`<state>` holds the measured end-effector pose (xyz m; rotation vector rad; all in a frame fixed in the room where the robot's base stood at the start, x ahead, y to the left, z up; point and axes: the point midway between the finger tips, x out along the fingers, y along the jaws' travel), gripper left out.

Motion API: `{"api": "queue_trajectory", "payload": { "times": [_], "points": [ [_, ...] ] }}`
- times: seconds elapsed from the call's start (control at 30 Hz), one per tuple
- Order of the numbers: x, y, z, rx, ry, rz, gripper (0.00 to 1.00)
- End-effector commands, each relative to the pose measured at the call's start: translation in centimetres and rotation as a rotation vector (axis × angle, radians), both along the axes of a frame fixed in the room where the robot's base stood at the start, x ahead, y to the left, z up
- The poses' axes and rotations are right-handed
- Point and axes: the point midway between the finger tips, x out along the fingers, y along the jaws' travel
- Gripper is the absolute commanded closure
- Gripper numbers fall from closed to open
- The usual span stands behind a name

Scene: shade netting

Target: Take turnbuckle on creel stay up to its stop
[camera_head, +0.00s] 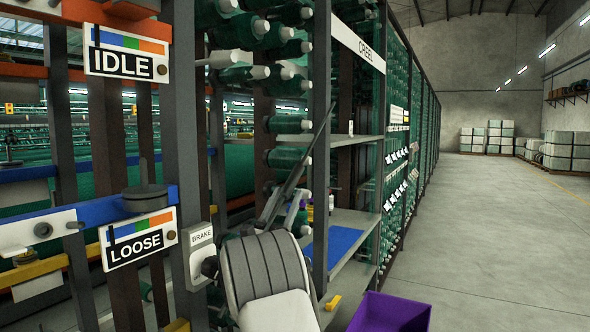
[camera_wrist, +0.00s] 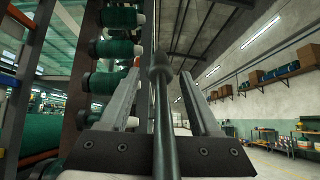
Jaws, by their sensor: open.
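In the wrist view, a dark grey-green rod (camera_wrist: 164,130) runs up the middle of the picture. My gripper (camera_wrist: 160,80) is open, with one grey finger on each side of the rod and visible gaps between. In the head view, a dark slanted bar (camera_head: 312,150) rises beside the creel post, above my arm. My fingertips and any stop cannot be clearly made out there.
The creel rack (camera_head: 320,90) with green bobbins stands close on the left. A shelf with a blue mat (camera_head: 335,242) lies beside my arm. A purple bin (camera_head: 390,313) is at the lower right. IDLE (camera_head: 125,52) and LOOSE (camera_head: 138,240) signs hang left. The right-hand floor is clear.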

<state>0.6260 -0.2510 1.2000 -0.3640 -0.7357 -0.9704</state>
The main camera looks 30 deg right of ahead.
Motion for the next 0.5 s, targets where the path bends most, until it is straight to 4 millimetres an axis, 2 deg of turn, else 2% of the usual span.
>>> {"api": "queue_trajectory", "payload": {
  "times": [0.03, 0.2, 0.5],
  "points": [
    [0.3, -0.7, 1.2, -0.001, 0.000, -0.003, 0.36],
    [1.2, -2.3, 3.1, 0.000, 0.000, -0.003, 0.36],
    [2.3, -4.2, 4.9, 0.001, 0.001, -0.001, 0.36]
  ]
}}
